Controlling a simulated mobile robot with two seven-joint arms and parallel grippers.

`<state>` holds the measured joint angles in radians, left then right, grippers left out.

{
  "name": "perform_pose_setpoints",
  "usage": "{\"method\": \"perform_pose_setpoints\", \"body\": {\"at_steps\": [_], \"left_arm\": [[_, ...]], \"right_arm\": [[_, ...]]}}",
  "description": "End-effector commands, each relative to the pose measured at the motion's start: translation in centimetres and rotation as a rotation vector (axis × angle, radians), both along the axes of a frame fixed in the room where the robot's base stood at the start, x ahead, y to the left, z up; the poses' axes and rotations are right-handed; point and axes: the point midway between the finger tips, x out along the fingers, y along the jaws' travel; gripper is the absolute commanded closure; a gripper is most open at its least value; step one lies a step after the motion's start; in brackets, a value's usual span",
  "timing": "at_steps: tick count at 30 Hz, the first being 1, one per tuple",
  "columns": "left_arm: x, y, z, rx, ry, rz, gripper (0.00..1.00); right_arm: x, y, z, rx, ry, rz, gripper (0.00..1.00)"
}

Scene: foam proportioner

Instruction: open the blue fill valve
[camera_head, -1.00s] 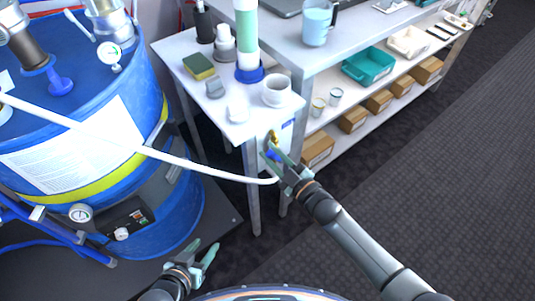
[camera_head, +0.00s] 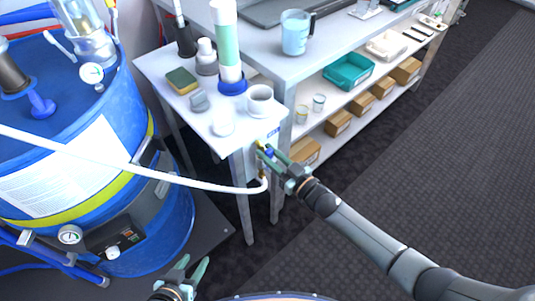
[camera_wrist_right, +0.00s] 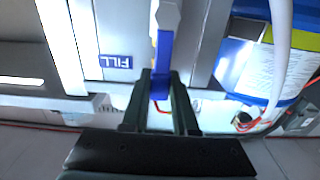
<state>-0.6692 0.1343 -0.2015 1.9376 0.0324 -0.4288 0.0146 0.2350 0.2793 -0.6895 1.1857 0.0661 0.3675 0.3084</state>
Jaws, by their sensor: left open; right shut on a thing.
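The blue fill valve handle (camera_wrist_right: 164,62) shows in the right wrist view, beside a blue FILL label (camera_wrist_right: 116,61) on a pale panel. My right gripper (camera_wrist_right: 160,88) is shut on the blue handle, with a finger on each side of it. In the head view the right gripper (camera_head: 272,158) is at the front of the small white table, and the handle (camera_head: 268,153) is a small blue patch between its fingers. A white hose (camera_head: 215,186) runs from the valve area to the left. My left gripper (camera_head: 188,270) is open and empty at the bottom, away from the valve.
A large blue drum (camera_head: 165,225) with a yellow band stands at the left. The small white table (camera_head: 185,110) holds a sponge (camera_head: 182,80), a white mug (camera_head: 260,99) and bottles. A long bench (camera_head: 345,38) with shelves stands behind. Dark floor at the right is clear.

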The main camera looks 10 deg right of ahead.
Motion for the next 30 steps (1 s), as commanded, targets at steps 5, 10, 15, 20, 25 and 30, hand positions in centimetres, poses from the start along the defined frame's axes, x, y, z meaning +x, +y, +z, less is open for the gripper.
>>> {"method": "perform_pose_setpoints", "body": {"at_steps": [5,10,15,20,25,30], "left_arm": [[0.1,0.0,0.03,0.0,-0.001,0.0,0.5],[0.17,-0.01,0.06,0.0,-0.002,0.0,0.5],[0.18,-0.04,0.07,0.0,-0.002,0.0,0.5],[0.18,-0.07,0.08,-0.001,-0.002,-0.001,0.5],[0.2,-0.1,0.1,-0.001,-0.003,-0.001,0.5],[0.21,-0.11,0.23,-0.002,-0.004,-0.001,0.5]], "right_arm": [[0.06,-0.17,-0.07,0.009,0.008,-0.003,1.0],[0.07,-0.17,-0.07,0.01,0.008,-0.003,1.0],[0.07,-0.17,-0.06,0.009,0.008,-0.003,0.62],[0.05,-0.12,-0.04,0.007,0.007,-0.002,0.44],[0.04,-0.07,-0.02,0.007,0.006,-0.001,0.43],[-0.31,-0.34,-0.04,0.005,0.006,-0.002,0.43]]}}
